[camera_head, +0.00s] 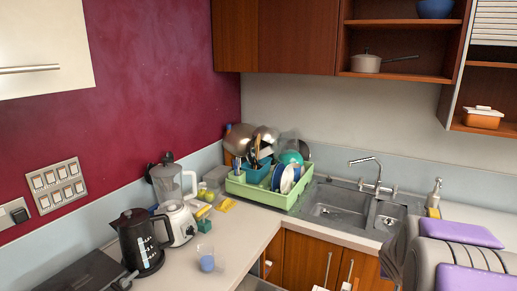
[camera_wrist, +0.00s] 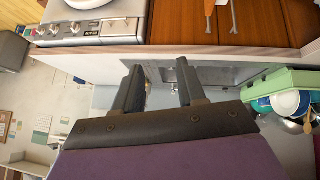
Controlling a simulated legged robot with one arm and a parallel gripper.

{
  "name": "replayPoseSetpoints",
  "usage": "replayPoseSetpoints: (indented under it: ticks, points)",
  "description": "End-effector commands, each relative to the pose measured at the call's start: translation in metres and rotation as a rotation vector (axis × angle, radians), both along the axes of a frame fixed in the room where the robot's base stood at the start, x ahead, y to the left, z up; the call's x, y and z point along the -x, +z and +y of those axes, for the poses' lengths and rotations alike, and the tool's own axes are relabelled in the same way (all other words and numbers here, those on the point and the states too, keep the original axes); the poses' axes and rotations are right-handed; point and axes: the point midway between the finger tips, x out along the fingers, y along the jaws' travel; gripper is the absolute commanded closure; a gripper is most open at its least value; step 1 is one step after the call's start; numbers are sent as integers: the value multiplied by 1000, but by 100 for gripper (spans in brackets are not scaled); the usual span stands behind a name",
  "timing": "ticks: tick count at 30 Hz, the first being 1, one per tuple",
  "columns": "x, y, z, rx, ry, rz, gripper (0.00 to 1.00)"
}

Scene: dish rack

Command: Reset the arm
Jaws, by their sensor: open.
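My gripper (camera_wrist: 158,82) shows in the wrist view with its two dark fingers apart and nothing between them. The purple and grey parts of my arm (camera_head: 460,232) fill the lower right of the head view, close to the camera. In the head view I cannot clearly make out the fingertips. The wrist view looks upside down, with the metal sink (camera_wrist: 172,75) behind the fingers.
A green dish rack (camera_head: 268,193) with dishes stands left of the sink (camera_head: 340,205) and shows in the wrist view (camera_wrist: 270,84). A black kettle (camera_head: 140,240), a blender (camera_head: 178,215) and a clear cup (camera_head: 206,260) stand on the counter. A cooker (camera_wrist: 90,32) shows in the wrist view.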

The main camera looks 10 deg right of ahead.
Motion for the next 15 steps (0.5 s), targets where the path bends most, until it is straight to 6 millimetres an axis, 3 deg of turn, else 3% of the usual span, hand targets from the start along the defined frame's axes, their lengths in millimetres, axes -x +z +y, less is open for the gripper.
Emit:
replayPoseSetpoints:
  ticks: [3, 8, 15]
  points:
    - [30, 17, 47, -12, 18, 90, 60]
    - [83, 25, 112, -68, 62, 238, 60]
    - [180, 30, 214, -203, 211, 461, 60]
